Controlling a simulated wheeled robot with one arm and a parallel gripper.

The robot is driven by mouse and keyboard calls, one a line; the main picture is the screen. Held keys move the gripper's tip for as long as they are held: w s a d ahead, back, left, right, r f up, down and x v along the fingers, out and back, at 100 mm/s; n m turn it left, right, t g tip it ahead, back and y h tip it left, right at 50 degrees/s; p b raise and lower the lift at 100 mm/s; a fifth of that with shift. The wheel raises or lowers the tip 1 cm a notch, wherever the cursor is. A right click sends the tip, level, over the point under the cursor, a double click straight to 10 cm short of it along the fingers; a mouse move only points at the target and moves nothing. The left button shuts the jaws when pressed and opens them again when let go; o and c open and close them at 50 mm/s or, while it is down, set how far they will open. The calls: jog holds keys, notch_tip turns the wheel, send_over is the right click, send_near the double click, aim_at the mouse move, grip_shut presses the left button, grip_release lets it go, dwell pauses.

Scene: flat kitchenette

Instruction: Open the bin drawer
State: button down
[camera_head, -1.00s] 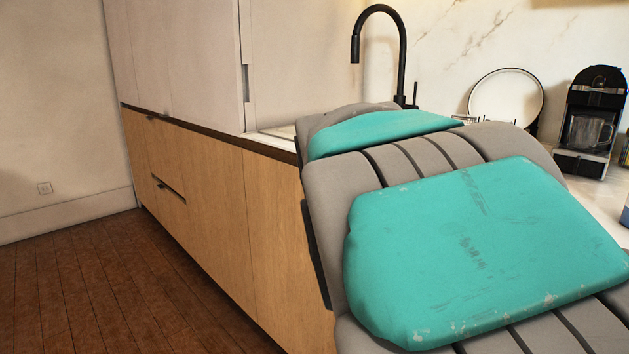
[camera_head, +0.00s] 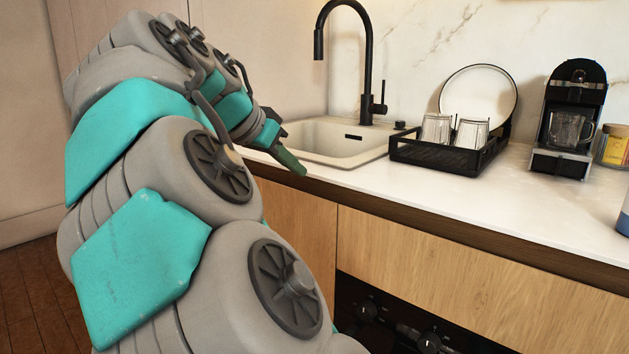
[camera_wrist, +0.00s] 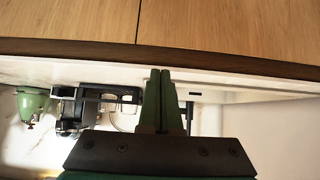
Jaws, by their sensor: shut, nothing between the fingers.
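My gripper (camera_head: 288,160) is in front of the sink, near the counter's front edge in the head view. Its two green fingers (camera_wrist: 162,98) are together and empty in the wrist view. The wooden cabinet fronts below the counter show in the head view as a left panel (camera_head: 305,222) and a right panel (camera_head: 470,275), both closed. In the wrist view, which is upside down, two wooden fronts (camera_wrist: 215,25) meet at a seam, apart from the fingers. I cannot tell which front is the bin drawer; no handle shows clearly, and my arm hides the left fronts.
A sink (camera_head: 335,142) with a black tap (camera_head: 368,60) is set into the white counter (camera_head: 520,205). A black dish rack (camera_head: 440,158) with glasses and a coffee machine (camera_head: 570,120) stand on it. A black panel with knobs (camera_head: 395,325) is below.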

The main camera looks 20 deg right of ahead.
jog(key=x, duration=0.9)
jog(key=shift+d+f+p, duration=0.25)
jog(key=shift+f+p, duration=0.05)
jog(key=shift+p, duration=0.1)
